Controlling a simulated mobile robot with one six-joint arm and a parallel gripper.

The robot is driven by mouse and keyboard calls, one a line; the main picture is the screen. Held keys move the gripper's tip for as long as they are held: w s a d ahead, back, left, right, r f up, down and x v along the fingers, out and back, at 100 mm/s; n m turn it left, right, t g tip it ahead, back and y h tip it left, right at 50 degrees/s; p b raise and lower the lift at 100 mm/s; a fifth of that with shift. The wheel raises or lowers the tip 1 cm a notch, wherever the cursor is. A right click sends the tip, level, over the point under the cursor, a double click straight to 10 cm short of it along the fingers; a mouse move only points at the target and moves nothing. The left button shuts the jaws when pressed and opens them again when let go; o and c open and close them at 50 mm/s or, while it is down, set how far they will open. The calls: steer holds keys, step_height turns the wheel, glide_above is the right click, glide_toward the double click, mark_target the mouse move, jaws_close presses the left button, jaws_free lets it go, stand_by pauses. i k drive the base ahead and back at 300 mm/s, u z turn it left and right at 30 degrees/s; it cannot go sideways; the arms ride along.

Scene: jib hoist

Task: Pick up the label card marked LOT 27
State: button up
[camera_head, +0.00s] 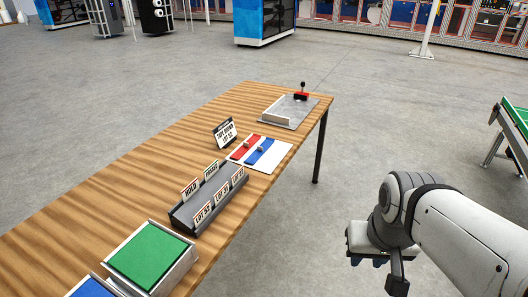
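A dark card holder (183,222) stands on the wooden table and holds several small white label cards upright in two rows. In its front row are a left card (203,214), a middle card (222,194) and a right card (238,178), each printed with LOT and a number. The numbers are too small to read surely, so I cannot tell which is LOT 27. The back row has a card that seems to read HOLD (190,188) and another card (211,168). My gripper (378,264) is off the table's right side, apart from the cards; its finger opening is unclear.
A small sign (225,133) stands behind the holder. Beside it is a white board (276,155) with red and blue pieces. A green-topped tray (150,254) is at the near end, a grey plate (289,112) at the far end. Open floor lies right of the table (150,165).

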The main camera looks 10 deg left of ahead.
mark_target(236, 177)
steer(key=u, duration=0.15)
steer(key=i, duration=0.85)
steer(key=z, duration=0.05)
